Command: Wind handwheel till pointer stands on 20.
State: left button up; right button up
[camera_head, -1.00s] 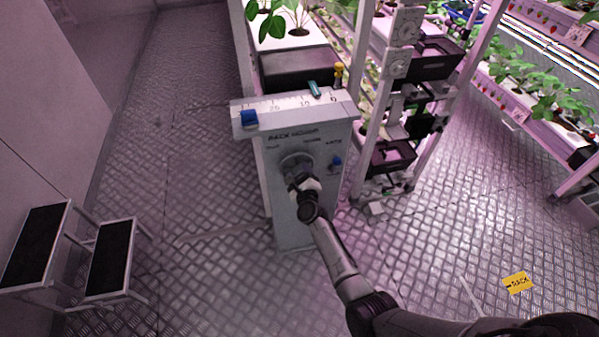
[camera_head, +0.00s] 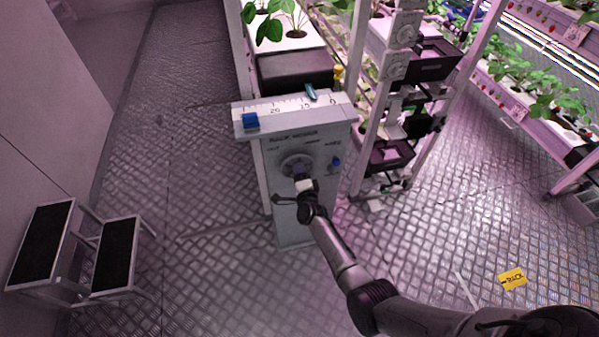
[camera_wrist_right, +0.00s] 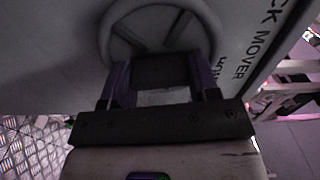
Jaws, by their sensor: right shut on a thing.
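The grey cabinet (camera_head: 290,215) marked RACK MOVER carries the round grey handwheel (camera_head: 291,159) on its front. My right gripper (camera_head: 301,176) is shut on the handwheel's middle part and hides some of it. In the right wrist view, the spoked handwheel (camera_wrist_right: 150,32) lies just beyond my gripper (camera_wrist_right: 160,78), whose fingers stand on both sides of a dark block. On the cabinet's top edge is a white scale (camera_head: 290,107). The teal pointer (camera_head: 311,92) stands close to 10, slightly on the 0 side. My left gripper is not in view.
Plant racks (camera_head: 400,68) stand behind and right. A step stool (camera_head: 80,250) is at left. A yellow tag (camera_head: 512,278) lies on open floor.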

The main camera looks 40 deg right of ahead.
jog(key=n+p, duration=0.1)
jog(key=n, duration=0.2)
jog(key=shift+r+n, duration=0.1)
jog(key=shift+n, duration=0.3)
jog(key=n+p, duration=0.1)
jog(key=n, duration=0.2)
jog(key=shift+n, duration=0.3)
jog(key=n, duration=0.3)
jog(key=shift+p, duration=0.3)
jog(key=shift+n, duration=1)
jog(key=o, duration=0.9)
